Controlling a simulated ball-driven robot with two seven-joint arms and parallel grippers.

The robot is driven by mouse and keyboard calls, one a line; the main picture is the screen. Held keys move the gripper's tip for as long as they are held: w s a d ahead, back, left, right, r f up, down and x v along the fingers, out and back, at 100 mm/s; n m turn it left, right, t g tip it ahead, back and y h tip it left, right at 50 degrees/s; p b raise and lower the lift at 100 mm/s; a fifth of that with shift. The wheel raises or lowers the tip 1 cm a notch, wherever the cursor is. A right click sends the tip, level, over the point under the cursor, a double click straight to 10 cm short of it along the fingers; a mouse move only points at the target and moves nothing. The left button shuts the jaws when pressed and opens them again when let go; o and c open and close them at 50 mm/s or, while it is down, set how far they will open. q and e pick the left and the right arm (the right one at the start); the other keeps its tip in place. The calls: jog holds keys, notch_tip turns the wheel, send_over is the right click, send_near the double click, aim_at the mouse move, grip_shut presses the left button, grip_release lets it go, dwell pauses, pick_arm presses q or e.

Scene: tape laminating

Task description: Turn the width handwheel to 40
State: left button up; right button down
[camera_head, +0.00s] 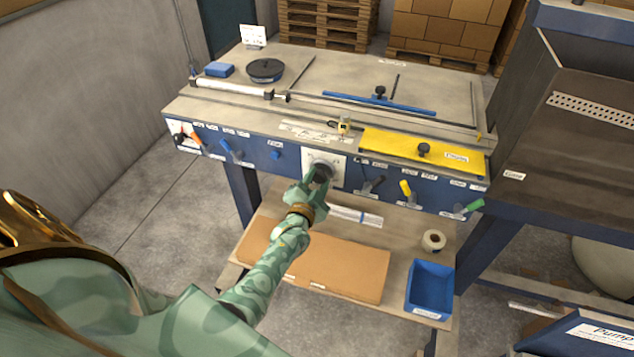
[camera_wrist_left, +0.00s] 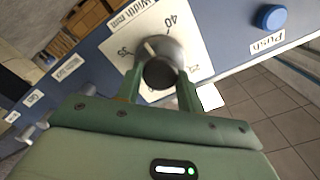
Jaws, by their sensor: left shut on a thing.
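The width handwheel (camera_head: 322,172) is a dark round knob on a white dial plate on the blue front panel of the machine. In the left wrist view the handwheel (camera_wrist_left: 160,70) sits between the fingers of my left gripper (camera_wrist_left: 158,88), which is shut on it. The dial plate (camera_wrist_left: 195,40) there reads "Width mm", with 40 above the wheel and 35 to its left. A pale mark on the wheel points between 35 and 40. In the head view my left gripper (camera_head: 314,182) reaches the wheel from below and hides part of it. My right gripper is not in view.
A blue push button (camera_wrist_left: 270,17) is near the dial. Coloured levers, including a yellow one (camera_head: 406,189) and a green one (camera_head: 470,207), stick out along the panel. A yellow plate (camera_head: 400,146) lies on top. Below, a shelf holds cardboard (camera_head: 340,268) and a blue bin (camera_head: 431,288).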

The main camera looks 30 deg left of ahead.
pick_arm(q)
jog(key=m+b, duration=0.1)
jog(key=m, duration=0.2)
jog(key=m+b, duration=0.1)
jog(key=m, duration=0.1)
jog(key=shift+f+m, duration=0.2)
jog(key=shift+m, duration=0.2)
dwell(0.4)
jog(key=o, duration=0.9)
jog(key=shift+o, duration=0.4)
